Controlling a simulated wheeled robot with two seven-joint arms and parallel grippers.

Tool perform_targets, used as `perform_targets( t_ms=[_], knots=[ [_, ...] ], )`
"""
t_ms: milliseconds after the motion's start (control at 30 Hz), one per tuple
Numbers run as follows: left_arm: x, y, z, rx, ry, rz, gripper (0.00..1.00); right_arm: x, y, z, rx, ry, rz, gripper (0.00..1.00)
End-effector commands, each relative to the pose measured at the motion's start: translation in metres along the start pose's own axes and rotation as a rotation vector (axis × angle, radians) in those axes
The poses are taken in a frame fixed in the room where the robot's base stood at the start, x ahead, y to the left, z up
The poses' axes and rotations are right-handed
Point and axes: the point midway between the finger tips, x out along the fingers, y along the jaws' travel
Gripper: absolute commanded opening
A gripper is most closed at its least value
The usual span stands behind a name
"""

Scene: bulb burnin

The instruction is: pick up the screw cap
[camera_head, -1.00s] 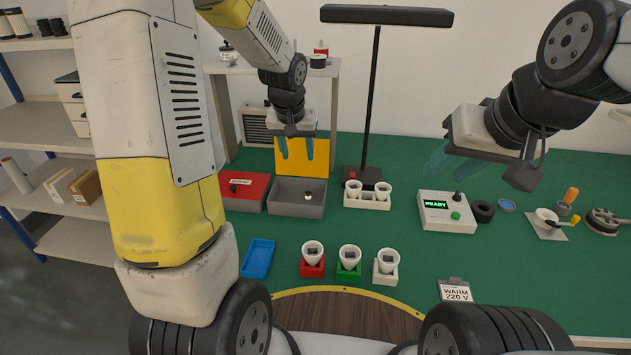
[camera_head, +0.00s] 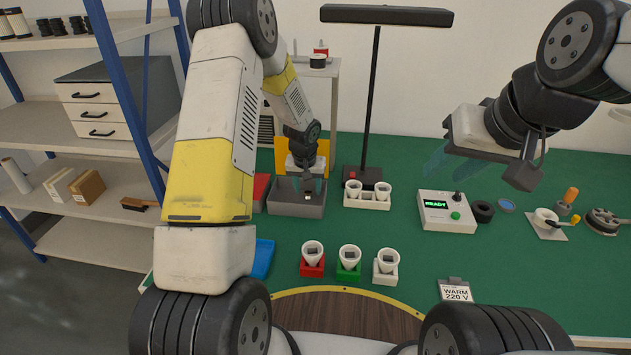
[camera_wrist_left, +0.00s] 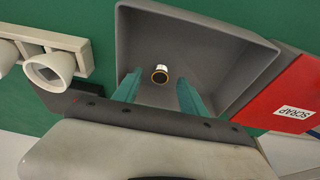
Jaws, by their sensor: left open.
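The screw cap (camera_wrist_left: 161,73) is a small white piece with a gold rim and dark centre, lying in the grey bin (camera_wrist_left: 225,45). In the head view the cap (camera_head: 308,197) is a small pale spot in the bin (camera_head: 290,208), close to my left gripper (camera_head: 308,184). In the left wrist view my left gripper (camera_wrist_left: 158,92) is open, its teal fingers apart, with the cap ahead between their tips and not held. My right gripper (camera_head: 440,163) hangs above the green table at the right, empty, its fingers apart.
A red box marked SCRAP (camera_wrist_left: 290,95) adjoins the bin. A white holder with two white cups (camera_head: 367,203) and a black lamp post (camera_head: 373,100) stand to its right. Three cups in coloured holders (camera_head: 348,272) stand in front. A READY tester box (camera_head: 447,212) is further right.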

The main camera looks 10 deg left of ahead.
Motion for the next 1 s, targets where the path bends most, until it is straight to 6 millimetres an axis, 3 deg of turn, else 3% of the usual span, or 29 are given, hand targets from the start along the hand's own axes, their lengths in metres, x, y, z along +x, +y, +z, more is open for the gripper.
perform_targets(
  t_ms=[100,367,633,1000],
  knots=[
    [0.0132,0.0002,0.0003,0.001,0.0,0.0,0.5,0.0,0.0,0.0,0.0,0.0,0.0,0.36],
    [0.0158,0.0,-0.0002,0.0,0.001,0.0,0.5,0.0,0.0,0.0,0.0,0.0,0.0,0.36],
    [0.0156,0.0001,0.0,0.0,0.001,0.0,0.01,0.0,0.0,0.0,0.0,0.0,0.0,0.36],
    [0.0104,0.0,-0.0018,0.0,0.002,0.0,0.0,0.0,0.0,0.0,0.0,0.0,0.0,0.36]
  ],
)
